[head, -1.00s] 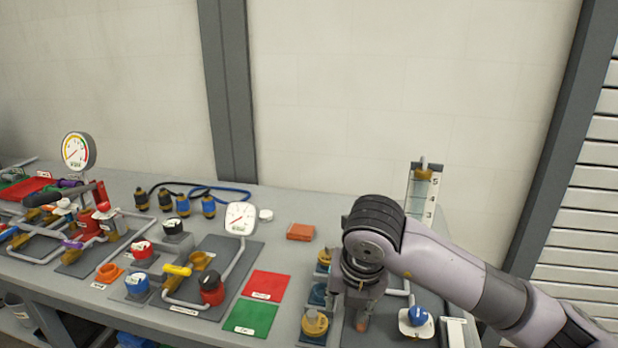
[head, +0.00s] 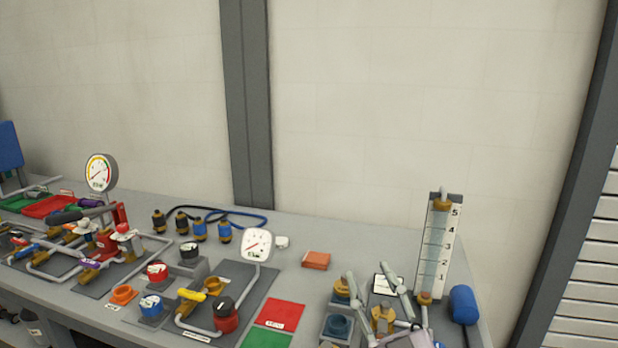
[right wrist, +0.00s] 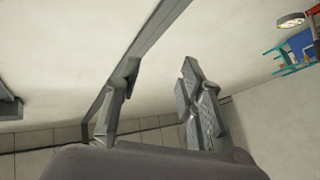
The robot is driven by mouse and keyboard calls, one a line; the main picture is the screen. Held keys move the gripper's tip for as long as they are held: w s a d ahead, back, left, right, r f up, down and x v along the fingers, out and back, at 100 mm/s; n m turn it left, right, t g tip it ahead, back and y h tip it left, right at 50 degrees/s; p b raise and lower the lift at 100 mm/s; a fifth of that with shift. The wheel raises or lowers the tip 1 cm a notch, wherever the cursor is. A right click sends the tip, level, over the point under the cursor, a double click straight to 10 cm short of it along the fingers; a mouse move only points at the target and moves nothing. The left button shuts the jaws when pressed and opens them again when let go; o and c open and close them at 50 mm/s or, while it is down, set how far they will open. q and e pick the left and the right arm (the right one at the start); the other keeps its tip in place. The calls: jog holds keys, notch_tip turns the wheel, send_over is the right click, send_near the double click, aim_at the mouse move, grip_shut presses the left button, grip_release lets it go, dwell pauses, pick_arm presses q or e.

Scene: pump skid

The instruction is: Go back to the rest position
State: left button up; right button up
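My right gripper (head: 369,272) shows at the bottom of the head view, right of centre. Its two grey fingers point up and stand apart, with nothing between them. They appear in front of the right end of the bench. In the right wrist view my right gripper (right wrist: 158,72) is also open and empty, with pale wall behind it. Most of my right arm is out of the head view. My left gripper is not in view.
The bench (head: 290,225) holds a round gauge (head: 101,173), a white dial (head: 256,245), red (head: 281,314) and green (head: 266,338) mats, an orange block (head: 316,260), a numbered scale (head: 437,245) and a blue cylinder (head: 463,305). The wall behind is bare.

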jog(key=s+d+f+m+g+h, duration=0.2)
jog(key=d+f+g, duration=0.1)
jog(key=f, duration=0.5)
jog(key=s+d+f+m+g+h, duration=0.2)
jog(key=d+f+g+h, duration=0.15)
jog(key=f, duration=0.35)
jog(key=s+d+f+m+g+h, duration=0.2)
jog(key=d+f+g, duration=0.15)
jog(key=f, duration=0.45)
jog(key=s+f+g+y, duration=0.1)
jog(key=s+f+g, duration=0.3)
jog(key=s+f, duration=0.4)
jog(key=s+f+g, duration=0.5)
jog(key=s+f, duration=0.1)
jog(key=s, duration=0.4)
notch_tip(320, 180, down, 27)
jog(key=s+g, duration=0.1)
jog(key=s, duration=0.2)
jog(key=s+d+f+g, duration=0.1)
jog(key=s+d+f, duration=0.2)
jog(key=s+f, duration=1.1)
jog(key=shift+s+d+n, duration=0.3)
jog(key=shift+s+d, duration=0.05)
jog(key=shift+s, duration=0.35)
